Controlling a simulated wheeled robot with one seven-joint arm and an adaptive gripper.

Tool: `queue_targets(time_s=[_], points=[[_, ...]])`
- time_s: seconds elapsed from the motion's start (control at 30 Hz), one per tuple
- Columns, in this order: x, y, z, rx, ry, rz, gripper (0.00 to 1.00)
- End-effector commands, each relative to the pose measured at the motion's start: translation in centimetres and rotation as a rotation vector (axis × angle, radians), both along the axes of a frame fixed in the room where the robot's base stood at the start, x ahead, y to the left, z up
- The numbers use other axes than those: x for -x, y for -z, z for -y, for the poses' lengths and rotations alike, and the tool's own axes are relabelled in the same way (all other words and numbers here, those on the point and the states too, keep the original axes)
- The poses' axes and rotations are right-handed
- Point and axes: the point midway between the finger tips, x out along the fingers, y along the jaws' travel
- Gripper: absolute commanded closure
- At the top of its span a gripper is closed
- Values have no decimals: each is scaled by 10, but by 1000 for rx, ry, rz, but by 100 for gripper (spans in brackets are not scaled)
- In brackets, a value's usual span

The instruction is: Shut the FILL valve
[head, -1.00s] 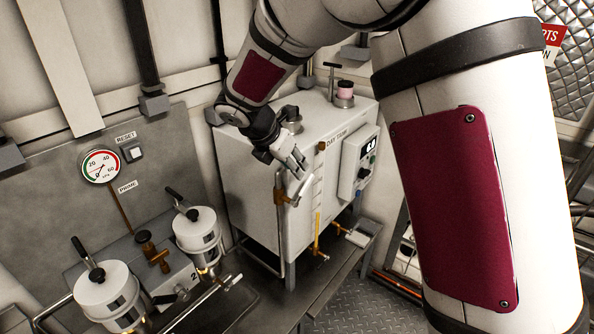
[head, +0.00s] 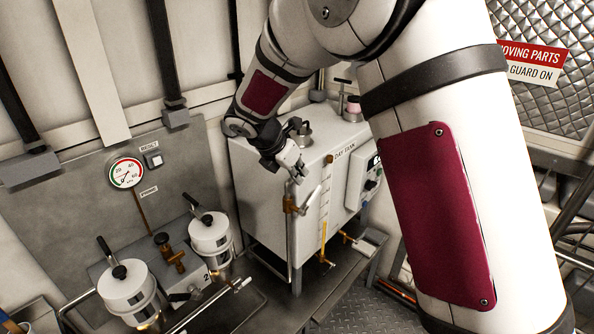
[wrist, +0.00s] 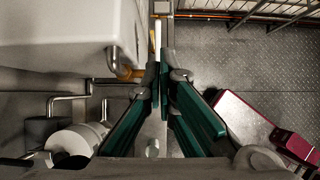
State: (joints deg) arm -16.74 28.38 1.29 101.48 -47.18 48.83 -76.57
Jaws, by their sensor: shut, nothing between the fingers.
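The white day tank (head: 262,190) stands on a bench in the head view. A brass valve (head: 290,205) with a pale lever (head: 311,198) sits on the pipe at its front corner. The lever slants up to the right. No FILL label is legible, so I cannot confirm that this is the FILL valve. My gripper (head: 298,176) is shut and empty, just above and left of the lever's tip, seemingly apart from it. In the wrist view my gripper (wrist: 163,90) shows green finger pads close together, pointing down past the tank (wrist: 65,35).
Lower brass valves (head: 325,258) sit under the tank. Two white-lidded canisters (head: 130,290) stand at the left, below a gauge (head: 126,173) and reset button (head: 153,160). My arm hides much of the right side. Patterned metal floor (wrist: 265,65) is open beside the bench.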

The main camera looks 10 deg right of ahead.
Motion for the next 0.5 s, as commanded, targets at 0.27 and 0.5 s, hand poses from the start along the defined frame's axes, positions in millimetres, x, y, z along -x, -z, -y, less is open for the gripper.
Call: queue_targets(time_s=[0.27,0.5], points=[[-17,46,27,1,2,-3,100],[-29,73,43,0,2,0,100]])
